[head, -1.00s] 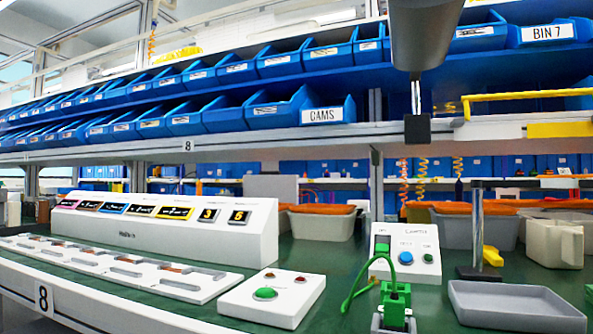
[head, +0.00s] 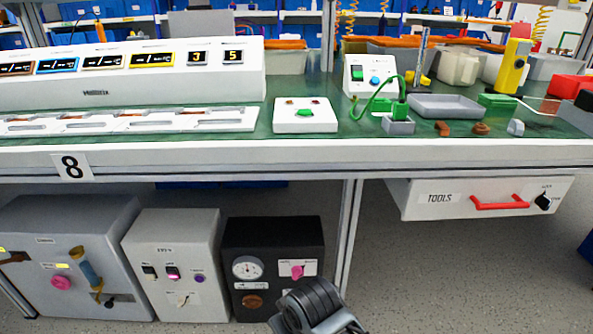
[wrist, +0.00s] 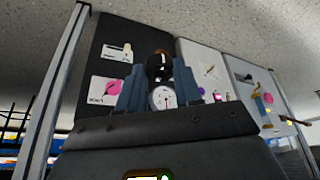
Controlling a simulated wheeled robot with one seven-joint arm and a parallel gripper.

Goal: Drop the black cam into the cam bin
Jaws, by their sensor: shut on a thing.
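The wrist view shows the two blue fingers of my gripper (wrist: 159,82), shut on the black cam (wrist: 160,62). The cam is a small dark rounded piece between the fingertips. Its lower part is partly hidden by the fingers. Behind it in that view is the dark box with a round gauge, so the cam is held in the air at about the height of the under-bench boxes. The head view shows only a dark part of my arm at the bottom, not the fingertips. The bin labelled CAMS is not in either current view.
Under the bench stand a black gauge box (head: 273,262), a white switch box (head: 178,265) and a grey box (head: 70,255). A bench leg (head: 347,235) stands to their right, then a TOOLS drawer (head: 480,196). The bench front edge (head: 250,160) overhangs them. Open floor (head: 450,275) lies at right.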

